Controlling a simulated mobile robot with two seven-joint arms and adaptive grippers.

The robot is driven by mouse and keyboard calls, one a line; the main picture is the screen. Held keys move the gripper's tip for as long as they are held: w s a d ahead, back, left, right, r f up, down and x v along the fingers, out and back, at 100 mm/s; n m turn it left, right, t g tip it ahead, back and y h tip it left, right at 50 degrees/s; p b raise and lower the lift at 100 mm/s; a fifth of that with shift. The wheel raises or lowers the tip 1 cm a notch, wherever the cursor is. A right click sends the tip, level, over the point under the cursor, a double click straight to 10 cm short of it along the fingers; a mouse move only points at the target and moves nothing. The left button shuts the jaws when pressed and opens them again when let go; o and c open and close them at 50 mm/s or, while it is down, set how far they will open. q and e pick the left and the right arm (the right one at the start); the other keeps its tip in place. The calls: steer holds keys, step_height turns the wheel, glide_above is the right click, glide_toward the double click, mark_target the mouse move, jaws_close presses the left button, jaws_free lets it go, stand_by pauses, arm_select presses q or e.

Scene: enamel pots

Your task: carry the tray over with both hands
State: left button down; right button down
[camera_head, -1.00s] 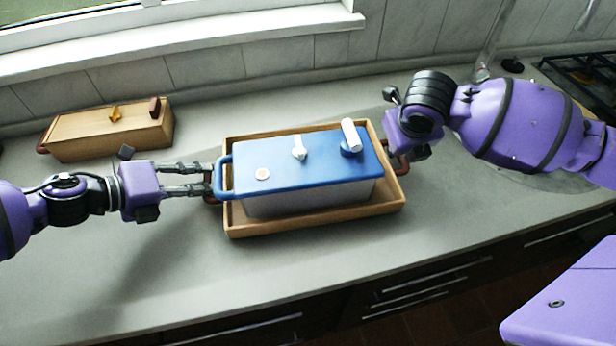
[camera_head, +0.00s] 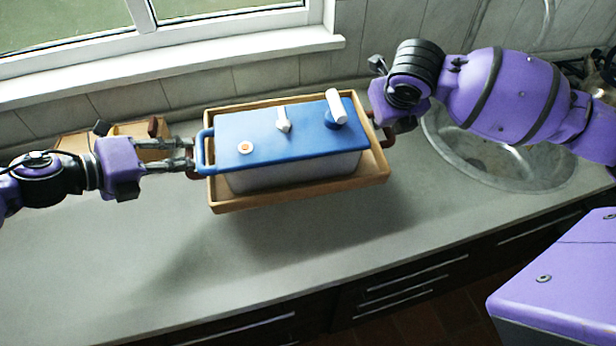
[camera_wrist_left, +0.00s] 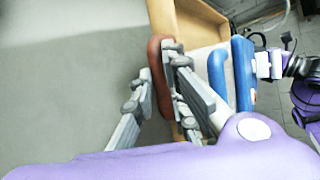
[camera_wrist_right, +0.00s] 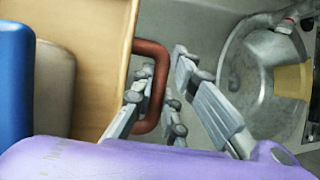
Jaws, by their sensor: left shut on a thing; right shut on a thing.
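The wooden tray (camera_head: 300,196) is in the middle of the head view, with a shadow on the counter below and in front of it; it looks raised. A pot with a blue lid (camera_head: 265,143) and pale sides stands in it. My left gripper (camera_head: 190,160) is shut on the tray's left handle, red-brown in the left wrist view (camera_wrist_left: 155,65). My right gripper (camera_head: 386,128) is at the right end, its fingertips mostly hidden in the head view. The right wrist view shows its fingers around the red-brown right handle (camera_wrist_right: 158,75).
A wooden box (camera_head: 80,145) stands behind my left gripper, partly hidden by it. A round metal sink (camera_head: 490,165) is at the right, below my right arm. The counter (camera_head: 110,270) is clear in front. A tiled wall and window sill are behind.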

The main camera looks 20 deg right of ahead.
arm_select(q)
steer(key=shift+r, duration=0.2)
arm_select(e)
steer(key=shift+r, duration=0.25)
